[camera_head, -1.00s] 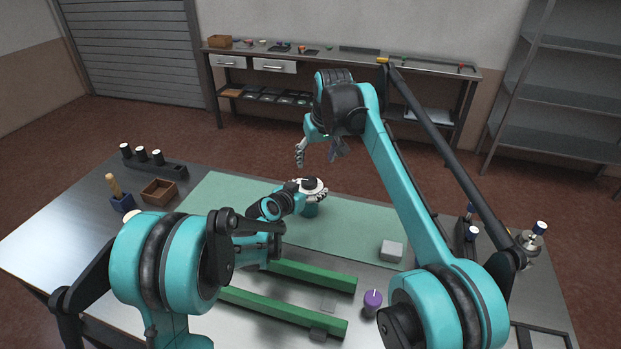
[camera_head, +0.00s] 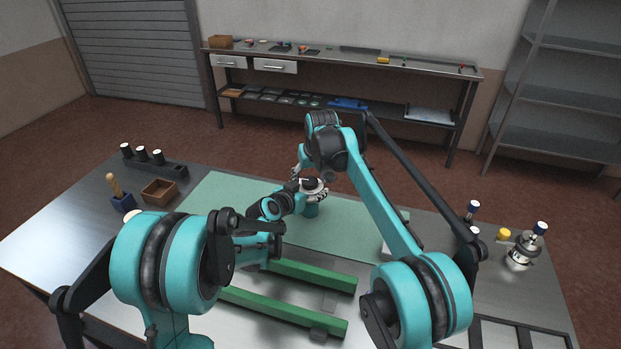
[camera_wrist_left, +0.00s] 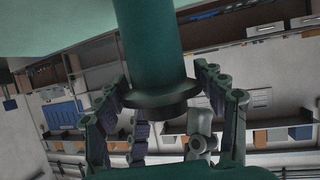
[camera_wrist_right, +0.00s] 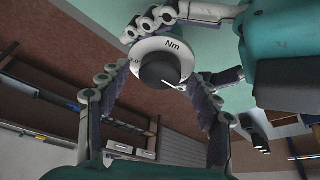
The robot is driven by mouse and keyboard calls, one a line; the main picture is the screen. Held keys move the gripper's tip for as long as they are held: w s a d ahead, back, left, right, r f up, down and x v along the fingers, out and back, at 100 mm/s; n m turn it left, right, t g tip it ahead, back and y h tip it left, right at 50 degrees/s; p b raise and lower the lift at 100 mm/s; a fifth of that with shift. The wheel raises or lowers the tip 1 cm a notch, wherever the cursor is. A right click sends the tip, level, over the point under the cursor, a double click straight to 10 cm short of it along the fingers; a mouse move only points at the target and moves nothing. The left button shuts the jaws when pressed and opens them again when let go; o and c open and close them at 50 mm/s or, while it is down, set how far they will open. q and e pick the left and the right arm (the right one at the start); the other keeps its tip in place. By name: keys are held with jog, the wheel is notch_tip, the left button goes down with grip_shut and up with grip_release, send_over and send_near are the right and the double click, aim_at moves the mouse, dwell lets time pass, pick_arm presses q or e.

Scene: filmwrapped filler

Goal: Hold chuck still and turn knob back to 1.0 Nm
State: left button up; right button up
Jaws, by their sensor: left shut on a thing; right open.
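The chuck is a teal upright body (camera_head: 311,210) with a light dial head on the green mat. The left wrist view shows its teal cylinder (camera_wrist_left: 152,45) and dark collar. My left gripper (camera_wrist_left: 160,85) is shut on the chuck from the left side. The black knob (camera_wrist_right: 160,70) has a white pointer mark toward the lower right; the number there is hidden. My right gripper (camera_wrist_right: 155,90) is open, its fingers on either side of the knob; contact is unclear.
The green mat (camera_head: 230,205) lies on the metal table. Two green rails (camera_head: 285,312) lie in front. A brown box (camera_head: 159,191) and a rack of black posts (camera_head: 160,166) stand left. A metal fixture (camera_head: 520,252) and yellow cap (camera_head: 504,234) stand right.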

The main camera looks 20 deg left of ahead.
jog(key=c, duration=1.2)
jog(key=shift+o, duration=0.2)
jog(key=shift+n, duration=0.8)
jog(key=o, duration=1.2)
jog(key=shift+c, duration=0.2)
